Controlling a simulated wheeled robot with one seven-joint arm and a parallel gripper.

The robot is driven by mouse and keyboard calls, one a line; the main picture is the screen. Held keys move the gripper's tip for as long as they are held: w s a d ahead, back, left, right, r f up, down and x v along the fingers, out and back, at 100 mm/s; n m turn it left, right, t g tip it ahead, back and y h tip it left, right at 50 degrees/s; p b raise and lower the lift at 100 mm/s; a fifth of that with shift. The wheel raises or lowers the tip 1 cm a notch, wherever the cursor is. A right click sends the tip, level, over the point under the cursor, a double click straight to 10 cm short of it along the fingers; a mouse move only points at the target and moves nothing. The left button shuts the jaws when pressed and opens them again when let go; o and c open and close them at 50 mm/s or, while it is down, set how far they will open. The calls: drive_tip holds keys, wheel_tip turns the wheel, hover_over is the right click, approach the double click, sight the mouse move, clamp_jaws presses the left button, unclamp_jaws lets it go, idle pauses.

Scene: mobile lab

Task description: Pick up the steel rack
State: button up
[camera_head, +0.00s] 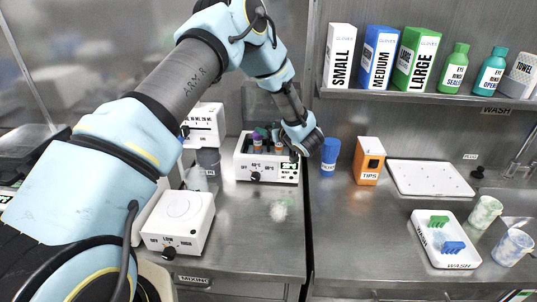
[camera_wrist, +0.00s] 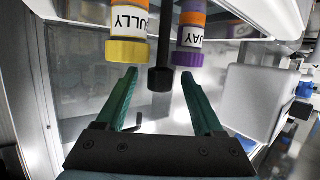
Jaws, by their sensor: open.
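My gripper (camera_head: 268,133) is at the white heater block (camera_head: 267,172) on the steel bench, close to the tubes in its top. In the wrist view my gripper (camera_wrist: 158,74) has its two green fingers apart. Between and just beyond the fingertips is a black post with a round knob (camera_wrist: 161,79); whether it is part of the steel rack I cannot tell. A yellow-ended tube (camera_wrist: 126,48) and a purple-ended tube (camera_wrist: 188,57), both labelled, flank the post. The steel rack itself is not clearly visible.
A white stirrer (camera_head: 178,222) stands front left of the heater block. A blue-capped container (camera_head: 330,155) and an orange tips box (camera_head: 368,162) stand to its right.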

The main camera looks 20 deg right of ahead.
drive_tip(key=shift+c, duration=0.3)
clamp_jaws()
idle(0.3)
idle(0.8)
